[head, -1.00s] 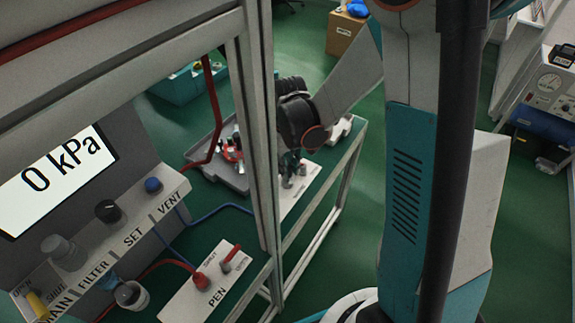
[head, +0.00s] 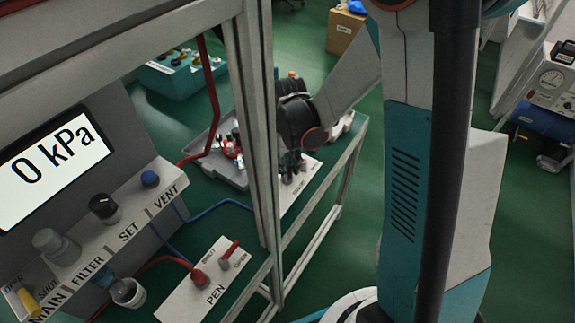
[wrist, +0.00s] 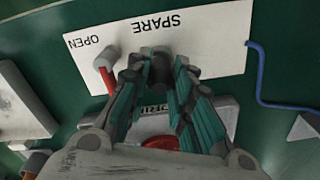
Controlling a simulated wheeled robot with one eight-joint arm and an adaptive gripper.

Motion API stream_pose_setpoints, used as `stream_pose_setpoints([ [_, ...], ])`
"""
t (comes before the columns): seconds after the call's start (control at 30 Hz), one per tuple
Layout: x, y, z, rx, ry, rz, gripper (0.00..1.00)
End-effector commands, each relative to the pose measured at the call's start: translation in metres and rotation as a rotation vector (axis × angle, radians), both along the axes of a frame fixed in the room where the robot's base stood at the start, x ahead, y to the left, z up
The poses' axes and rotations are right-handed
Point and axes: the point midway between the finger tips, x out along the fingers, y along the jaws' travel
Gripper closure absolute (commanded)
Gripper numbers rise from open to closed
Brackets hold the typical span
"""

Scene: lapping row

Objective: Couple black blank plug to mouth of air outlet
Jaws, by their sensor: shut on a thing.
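My gripper (wrist: 160,75) is shut on a small dark cylinder, which looks like the black blank plug (wrist: 160,68), in the wrist view. The plug is over the white SPARE plate (wrist: 215,35), between its lettering and the SHUT label. The mouth of the air outlet cannot be made out behind the plug and fingers, so I cannot tell whether they touch. A valve with a red handle (wrist: 106,78) stands on the plate just left of the fingers. In the head view my gripper (head: 290,168) is low at the SPARE plate (head: 296,198), small and partly hidden by the frame post.
The frame post (head: 262,120) stands left of my gripper. A grey tray (head: 222,172) with loose parts lies behind it. The PEN plate (head: 190,305) carries a red hose fitting and a red-handled valve. A blue hose (wrist: 260,80) runs right of the SPARE plate.

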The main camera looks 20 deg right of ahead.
Motion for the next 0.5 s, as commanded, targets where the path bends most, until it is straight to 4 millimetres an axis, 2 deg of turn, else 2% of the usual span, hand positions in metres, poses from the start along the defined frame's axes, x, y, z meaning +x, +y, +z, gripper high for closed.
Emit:
stream_pose_setpoints([
  [0.17, 0.0001, 0.0000, -0.0050, 0.000, 0.000, 0.000, 1.00],
  [0.2, 0.0000, 0.0000, -0.0043, 0.000, 0.000, 0.000, 0.72],
  [0.27, 0.0000, 0.0000, -0.0039, 0.000, 0.000, 0.000, 0.59],
  [0.3, 0.0000, 0.0000, -0.0039, 0.000, 0.000, 0.000, 0.56],
  [0.5, 0.0000, 0.0000, -0.0038, 0.000, 0.000, 0.000, 0.56],
])
